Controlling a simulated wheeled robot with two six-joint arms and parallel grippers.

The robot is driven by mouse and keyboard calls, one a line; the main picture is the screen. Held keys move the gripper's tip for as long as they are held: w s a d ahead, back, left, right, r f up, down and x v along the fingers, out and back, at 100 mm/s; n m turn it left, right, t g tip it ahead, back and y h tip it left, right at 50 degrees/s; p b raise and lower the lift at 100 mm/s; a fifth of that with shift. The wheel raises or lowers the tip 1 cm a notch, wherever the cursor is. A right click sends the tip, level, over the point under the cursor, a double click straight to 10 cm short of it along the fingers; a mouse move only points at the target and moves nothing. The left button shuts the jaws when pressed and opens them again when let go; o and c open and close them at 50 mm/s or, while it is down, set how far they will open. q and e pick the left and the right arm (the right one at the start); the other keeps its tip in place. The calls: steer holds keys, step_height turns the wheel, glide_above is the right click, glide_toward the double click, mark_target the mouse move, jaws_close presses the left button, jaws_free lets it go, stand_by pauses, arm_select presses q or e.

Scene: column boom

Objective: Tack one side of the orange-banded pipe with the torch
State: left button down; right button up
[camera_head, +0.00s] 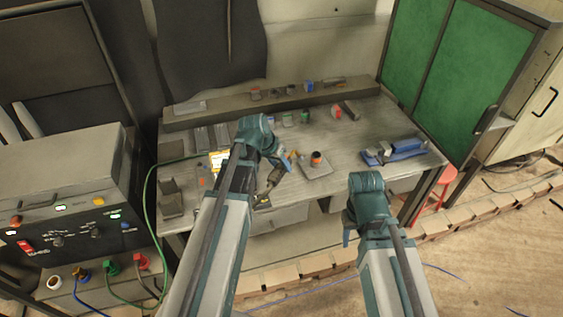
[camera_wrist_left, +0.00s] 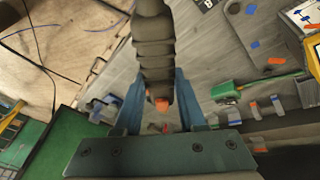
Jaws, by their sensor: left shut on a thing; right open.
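The orange-banded pipe (camera_head: 316,158) is a short upright piece with a dark top, standing on a grey plate (camera_head: 318,171) on the workbench. My left gripper (camera_head: 284,163) is just left of the pipe, apart from it in the head view. It is shut on the torch (camera_head: 270,184). In the left wrist view the torch's dark ribbed body (camera_wrist_left: 156,50) lies between the blue fingers, with an orange part near its end. I cannot make out the pipe for sure there. My right gripper (camera_head: 347,238) is open and empty, in front of the bench's front edge.
The bench (camera_head: 365,133) carries a blue clamp-like tool (camera_head: 405,151) at right and small coloured parts along the back. A welding machine (camera_head: 60,200) stands at left, with a green cable (camera_head: 149,195) running to the bench. A red stool (camera_head: 435,187) is beyond the right end.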

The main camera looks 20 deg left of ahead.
arm_select(q)
steer(key=shift+d+f, duration=0.1)
steer(key=shift+f, duration=0.05)
steer(key=shift+w+b+x, duration=0.2)
steer(key=shift+b+x, duration=1.1)
steer(key=shift+x, duration=0.05)
steer(key=shift+w+b+x, duration=0.2)
steer(key=shift+b+x, duration=1.1)
steer(key=shift+d+f, duration=0.1)
steer(key=shift+w+f+b, duration=0.2)
steer(key=shift+f+b, duration=0.05)
steer(key=shift+b, duration=0.25)
steer(key=shift+d, duration=0.1)
stand_by(0.8)
steer(key=p+v, duration=0.5)
steer(key=v, duration=0.1)
steer(key=p+v, duration=0.2)
steer(key=p, duration=0.1)
steer(key=shift+w+d+r+p, duration=0.1)
steer(key=shift+d+r+p, duration=0.2)
steer(key=shift+r, duration=0.25)
steer(key=shift+f, duration=0.15)
